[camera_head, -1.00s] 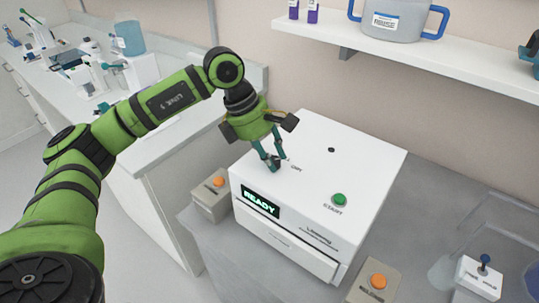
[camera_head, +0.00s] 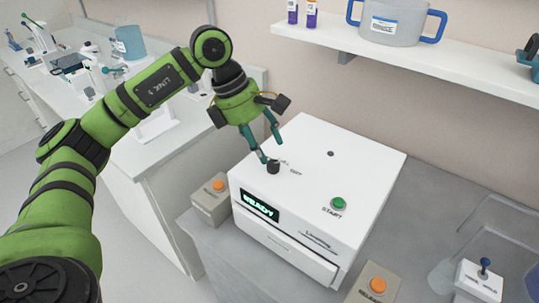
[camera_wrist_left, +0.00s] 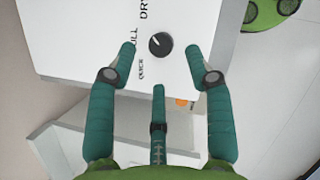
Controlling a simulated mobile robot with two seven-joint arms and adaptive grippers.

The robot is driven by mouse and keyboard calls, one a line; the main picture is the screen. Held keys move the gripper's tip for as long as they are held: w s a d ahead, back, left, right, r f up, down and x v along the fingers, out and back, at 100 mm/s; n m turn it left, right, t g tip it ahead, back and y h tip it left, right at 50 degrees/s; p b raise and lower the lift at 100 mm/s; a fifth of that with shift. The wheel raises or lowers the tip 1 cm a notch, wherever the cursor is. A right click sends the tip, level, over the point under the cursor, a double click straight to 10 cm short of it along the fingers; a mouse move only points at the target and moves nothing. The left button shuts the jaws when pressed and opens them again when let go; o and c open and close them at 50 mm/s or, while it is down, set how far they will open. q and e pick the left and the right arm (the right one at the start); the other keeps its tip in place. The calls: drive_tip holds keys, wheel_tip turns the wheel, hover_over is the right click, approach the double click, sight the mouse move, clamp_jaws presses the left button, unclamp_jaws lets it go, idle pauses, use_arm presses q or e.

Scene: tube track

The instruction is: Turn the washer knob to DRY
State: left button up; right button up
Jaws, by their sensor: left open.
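The white washer (camera_head: 345,165) stands on the grey bench with a lit READY display (camera_head: 260,206) on its front. Its small black knob (camera_head: 273,167) is on the top near the left edge. In the left wrist view the knob (camera_wrist_left: 160,43) shows a short white pointer mark tilted to the upper left. DRY, a partly covered FULL and QUICK are printed around it. My left gripper (camera_head: 270,149) is open and empty just above the knob. In the wrist view its two outer fingers are on either side of the knob, apart from it. My right gripper is out of view.
A green START button (camera_head: 338,203) is on the washer top. Boxes with orange buttons stand to its left (camera_head: 212,202) and front right (camera_head: 374,288). A box with a blue-topped lever (camera_head: 482,276) is at the far right. A shelf (camera_head: 430,70) runs behind.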

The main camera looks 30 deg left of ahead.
use_arm(q)
drive_tip(key=v, duration=0.7)
drive_tip(key=shift+d, duration=0.1)
